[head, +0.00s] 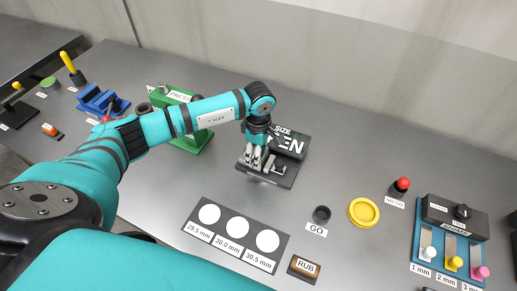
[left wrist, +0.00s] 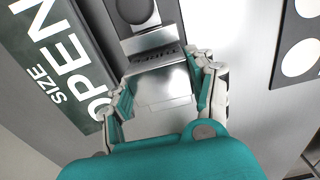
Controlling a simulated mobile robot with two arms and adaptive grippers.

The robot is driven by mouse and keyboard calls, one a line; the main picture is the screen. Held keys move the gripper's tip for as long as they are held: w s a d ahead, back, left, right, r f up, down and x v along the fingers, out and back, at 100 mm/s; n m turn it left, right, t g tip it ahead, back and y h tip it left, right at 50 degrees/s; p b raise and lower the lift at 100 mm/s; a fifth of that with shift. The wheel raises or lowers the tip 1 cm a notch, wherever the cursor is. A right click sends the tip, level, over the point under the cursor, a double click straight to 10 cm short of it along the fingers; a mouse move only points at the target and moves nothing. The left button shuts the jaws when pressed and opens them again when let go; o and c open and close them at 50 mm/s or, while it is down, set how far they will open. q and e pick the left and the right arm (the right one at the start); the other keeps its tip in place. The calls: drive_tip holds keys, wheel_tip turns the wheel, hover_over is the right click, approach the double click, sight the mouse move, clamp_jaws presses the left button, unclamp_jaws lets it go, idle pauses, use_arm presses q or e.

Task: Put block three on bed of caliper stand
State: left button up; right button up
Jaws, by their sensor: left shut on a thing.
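My left gripper (head: 258,162) is over the caliper stand (head: 284,181), a dark base in front of a black display reading SIZE OPEN (head: 290,143). In the left wrist view, my left gripper (left wrist: 165,92) has its fingers on both sides of a shiny metal block (left wrist: 163,88), shut on it. Part of the caliper stand (left wrist: 147,42) shows just beyond the block. I cannot tell whether the block touches the bed. My right gripper is not in view.
A dark mat with white circles (head: 236,228), marked 29.5, 30.0 and 30.5 mm, lies in front. A GO button (head: 321,214), yellow dish (head: 364,212), red-topped NO GO button (head: 401,186) and blue feeler stand (head: 447,240) are right. A green press (head: 188,137) stands left.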

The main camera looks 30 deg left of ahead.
use_arm(q)
drive_tip(key=shift+f, duration=0.1)
drive_tip(key=shift+f, duration=0.1)
drive_tip(key=o, duration=1.6)
drive_tip(key=shift+r, duration=0.2)
drive_tip(key=shift+w+r+b, duration=0.1)
drive_tip(key=shift+r+b, duration=0.25)
wheel_tip(320, 180, up, 11)
drive_tip(key=b, duration=0.4)
drive_tip(key=shift+r, duration=0.1)
